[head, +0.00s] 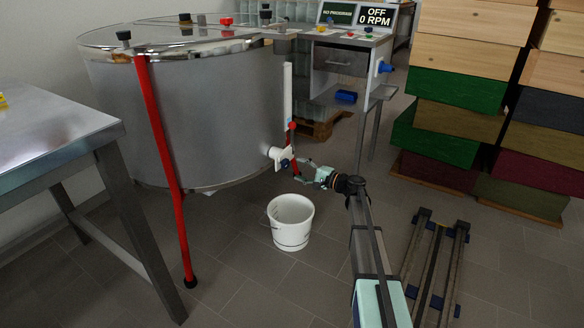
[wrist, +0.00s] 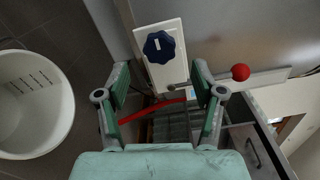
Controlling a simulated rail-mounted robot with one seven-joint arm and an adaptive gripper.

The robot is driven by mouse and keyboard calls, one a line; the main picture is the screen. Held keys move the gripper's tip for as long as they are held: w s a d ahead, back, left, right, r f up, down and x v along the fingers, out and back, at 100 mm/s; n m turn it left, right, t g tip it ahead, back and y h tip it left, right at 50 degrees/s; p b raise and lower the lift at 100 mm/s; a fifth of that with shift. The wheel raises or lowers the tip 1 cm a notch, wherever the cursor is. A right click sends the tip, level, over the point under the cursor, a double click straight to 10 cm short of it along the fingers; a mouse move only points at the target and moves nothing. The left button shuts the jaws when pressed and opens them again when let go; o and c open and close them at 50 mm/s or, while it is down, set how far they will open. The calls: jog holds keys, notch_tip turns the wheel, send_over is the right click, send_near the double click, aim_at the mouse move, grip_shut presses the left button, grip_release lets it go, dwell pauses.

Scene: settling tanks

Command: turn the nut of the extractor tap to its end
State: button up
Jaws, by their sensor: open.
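The extractor (head: 195,115) is a large steel drum on red legs. Its white tap (head: 276,154) sits low on the right side of the drum. The tap's dark blue lobed nut (head: 285,162) shows in front of it. In the wrist view the nut (wrist: 159,47) lies on the white tap plate (wrist: 172,76), a light mark on its face. My gripper (head: 299,170) is beside the tap. In the wrist view my gripper (wrist: 160,76) is open, with its fingers spread left and right and the nut ahead between their lines. Neither finger appears to touch the nut.
A white bucket (head: 290,222) stands on the floor below the tap. Stacked coloured hive boxes (head: 455,90) stand at the right. A steel table (head: 50,135) stands left.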

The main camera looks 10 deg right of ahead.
jog(key=v, duration=0.6)
